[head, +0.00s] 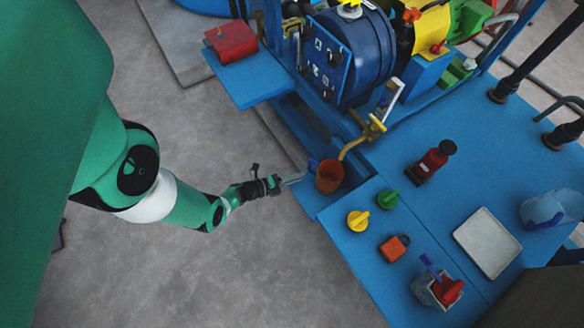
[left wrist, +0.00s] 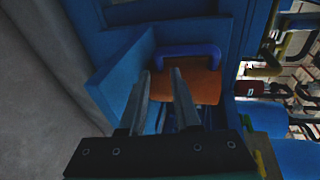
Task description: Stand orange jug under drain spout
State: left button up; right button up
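The orange jug (head: 329,178) stands upright on a low blue shelf, close below the end of the yellow drain spout (head: 350,149). Its blue handle (head: 312,165) faces left, towards my left arm. My left gripper (head: 298,178) reaches in from the left, beside the handle. In the left wrist view the two fingers of my left gripper (left wrist: 160,74) are apart, with a gap between the tips. The jug (left wrist: 202,86) and handle (left wrist: 188,50) lie just beyond them; contact cannot be told. My right gripper does not show.
A blue bench at right holds a red bottle (head: 431,161), green knob (head: 387,199), yellow knob (head: 358,221), orange padlock (head: 394,248) and white tray (head: 487,243). The blue autoclave vessel (head: 345,65) stands behind the spout. The grey floor at left is clear.

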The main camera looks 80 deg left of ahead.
pick_arm(q)
jog(key=p+v, duration=0.1)
jog(key=v, duration=0.5)
jog(key=shift+s+d+p, duration=0.15)
jog(key=shift+s+p, duration=0.05)
jog(key=shift+p, duration=0.1)
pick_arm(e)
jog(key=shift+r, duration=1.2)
pick_arm(q)
jog(key=shift+r, duration=0.1)
